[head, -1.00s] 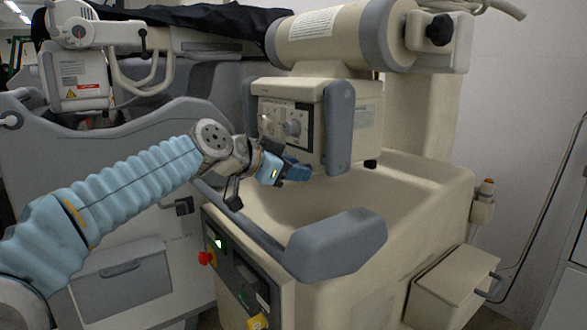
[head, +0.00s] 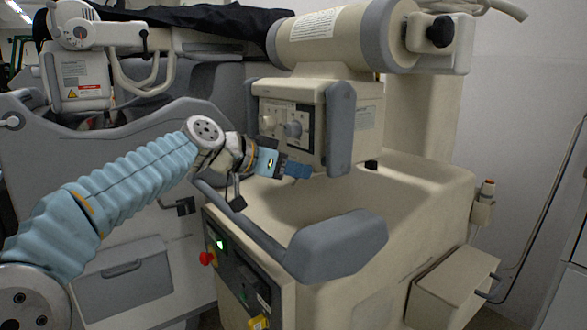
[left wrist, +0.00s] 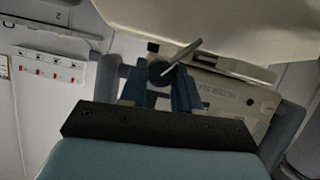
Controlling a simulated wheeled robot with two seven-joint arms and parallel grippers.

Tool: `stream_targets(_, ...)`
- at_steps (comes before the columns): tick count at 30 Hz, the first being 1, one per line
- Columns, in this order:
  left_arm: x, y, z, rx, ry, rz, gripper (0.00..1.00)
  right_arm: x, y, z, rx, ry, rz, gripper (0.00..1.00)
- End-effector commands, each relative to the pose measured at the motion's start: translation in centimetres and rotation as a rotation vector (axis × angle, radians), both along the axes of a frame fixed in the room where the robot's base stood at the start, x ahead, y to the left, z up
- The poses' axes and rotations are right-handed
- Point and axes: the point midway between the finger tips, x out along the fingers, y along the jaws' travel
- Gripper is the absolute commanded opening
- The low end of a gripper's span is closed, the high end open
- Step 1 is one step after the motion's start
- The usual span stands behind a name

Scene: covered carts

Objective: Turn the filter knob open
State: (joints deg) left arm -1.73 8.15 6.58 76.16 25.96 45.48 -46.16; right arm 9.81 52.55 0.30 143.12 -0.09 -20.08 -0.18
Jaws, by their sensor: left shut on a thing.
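My left gripper (head: 298,170) reaches in from the left, just below the lower front edge of the beige control box (head: 345,125). In the left wrist view, its blue fingers (left wrist: 160,88) are on both sides of a dark round knob (left wrist: 160,72) with a thin grey lever, and the gripper is shut on it. That knob cannot be made out in the head view. My right gripper is not in view.
The box hangs under a large beige cylinder (head: 330,38). Below is the cart's hollow beige body with a grey padded bumper (head: 338,245). A red button (head: 207,258) is on the lower panel. A grey cart (head: 125,225) stands behind my left arm.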

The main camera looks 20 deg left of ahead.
Motion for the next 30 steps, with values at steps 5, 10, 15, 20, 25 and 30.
stream_targets(5,0.17,0.03,0.04,-0.134,0.102,-0.002,0.01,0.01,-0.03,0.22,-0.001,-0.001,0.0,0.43)
stream_targets(10,0.26,0.16,-0.05,-0.263,0.204,-0.001,0.01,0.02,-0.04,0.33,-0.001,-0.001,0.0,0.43)
stream_targets(15,0.31,0.29,-0.11,-0.39,0.302,-0.001,0.01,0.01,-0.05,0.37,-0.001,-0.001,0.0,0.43)
stream_targets(20,0.4,0.36,-0.26,-0.508,0.395,-0.001,0.01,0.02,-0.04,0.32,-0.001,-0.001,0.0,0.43)
stream_targets(25,0.42,0.41,-0.31,-0.623,0.484,-0.001,0.01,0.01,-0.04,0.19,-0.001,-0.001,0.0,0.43)
stream_targets(30,0.47,0.44,-0.42,-0.717,0.557,0.0,0.01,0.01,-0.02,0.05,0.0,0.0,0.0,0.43)
